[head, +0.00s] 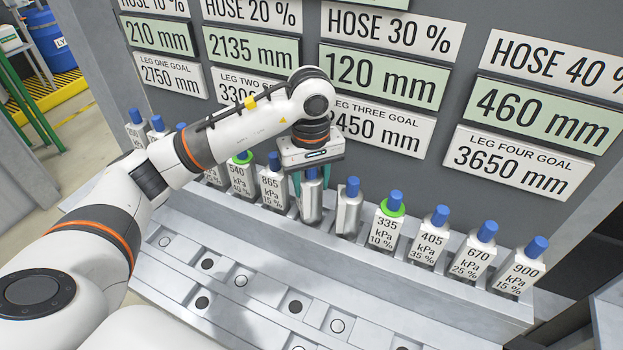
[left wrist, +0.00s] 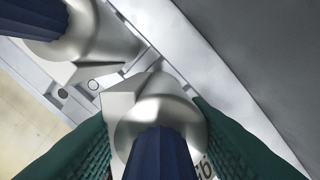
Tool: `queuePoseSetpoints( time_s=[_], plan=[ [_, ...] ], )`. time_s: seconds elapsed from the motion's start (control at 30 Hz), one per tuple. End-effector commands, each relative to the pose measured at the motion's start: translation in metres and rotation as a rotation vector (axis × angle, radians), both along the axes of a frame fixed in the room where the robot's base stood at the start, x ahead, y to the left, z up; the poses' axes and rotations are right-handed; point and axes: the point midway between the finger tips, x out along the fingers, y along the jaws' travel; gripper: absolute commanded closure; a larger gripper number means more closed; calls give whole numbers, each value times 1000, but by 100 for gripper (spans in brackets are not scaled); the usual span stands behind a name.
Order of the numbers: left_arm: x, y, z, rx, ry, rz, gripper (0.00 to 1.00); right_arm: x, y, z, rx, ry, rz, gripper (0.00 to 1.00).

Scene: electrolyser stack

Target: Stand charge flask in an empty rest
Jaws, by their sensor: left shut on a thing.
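My left gripper (head: 311,176) comes down from above, its green fingers shut on a silver flask (head: 311,203) with a blue cap. In the left wrist view the flask (left wrist: 158,112) stands between the two green fingers, a bit of its printed label showing at the right. It is about upright, in line with the row of flasks on the rack; I cannot tell whether its base touches the rack. A second flask with its label turned away (head: 348,207) stands just right of it. The 865 kPa flask (head: 272,187) stands just left. My right gripper is not in view.
Labelled flasks continue right: 335 kPa (head: 387,225) with a green ring, 405, 670 and 900 kPa. The 540 kPa flask (head: 240,175) has a green ring too. A lower grey ledge (head: 215,262) has several square plates with dark or pale discs. A sign wall (head: 400,140) rises behind.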

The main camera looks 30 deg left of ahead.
Motion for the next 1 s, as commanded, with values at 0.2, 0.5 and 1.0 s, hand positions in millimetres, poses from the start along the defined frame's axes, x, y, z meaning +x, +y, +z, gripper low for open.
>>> queuePoseSetpoints(
  time_s=[0.2, 0.5, 1.0],
  plan=[
    [4, 1, -11, -1, -2, 0, 99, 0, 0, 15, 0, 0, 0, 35],
    [4, 1, -14, -1, -4, 0, 99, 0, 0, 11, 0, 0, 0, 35],
    [4, 1, -15, 0, -1, 0, 36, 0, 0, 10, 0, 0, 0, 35]
  ],
)
